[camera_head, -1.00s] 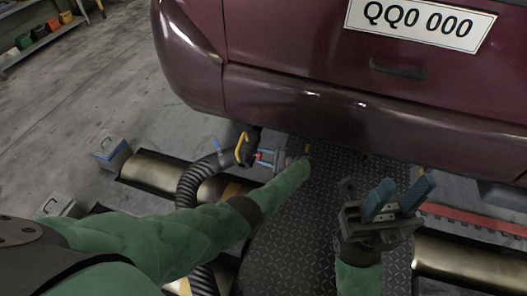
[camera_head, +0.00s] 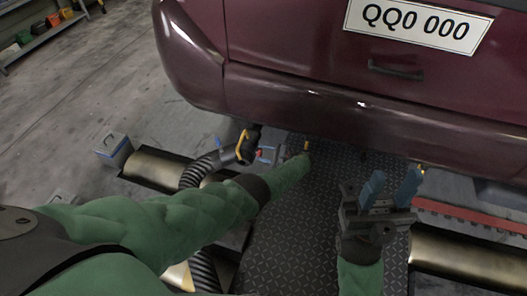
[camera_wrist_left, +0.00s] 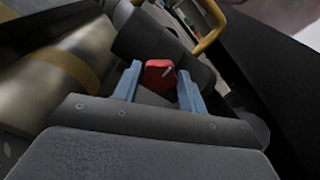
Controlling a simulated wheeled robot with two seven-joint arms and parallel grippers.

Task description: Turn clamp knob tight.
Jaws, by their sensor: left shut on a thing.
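The red clamp knob (camera_wrist_left: 158,72) sits between the two blue fingers of my left gripper (camera_wrist_left: 159,84) in the left wrist view. In the head view, the knob (camera_head: 258,154) is a small red spot beside the end of the black exhaust hose (camera_head: 225,156), under the car's rear bumper. My left gripper (camera_head: 267,155) reaches in from the right of the knob and is shut on it. The fingers partly hide it in the head view. My right gripper (camera_head: 392,189) is open and empty, with its blue fingers apart, away from the clamp.
The maroon car (camera_head: 330,110) hangs over the work area, its bumper close above the hose end. A yellow handle (camera_head: 243,146) stands by the hose end. Metal rollers (camera_head: 158,170) lie at left and right. The patterned floor plate (camera_head: 300,225) between my arms is clear.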

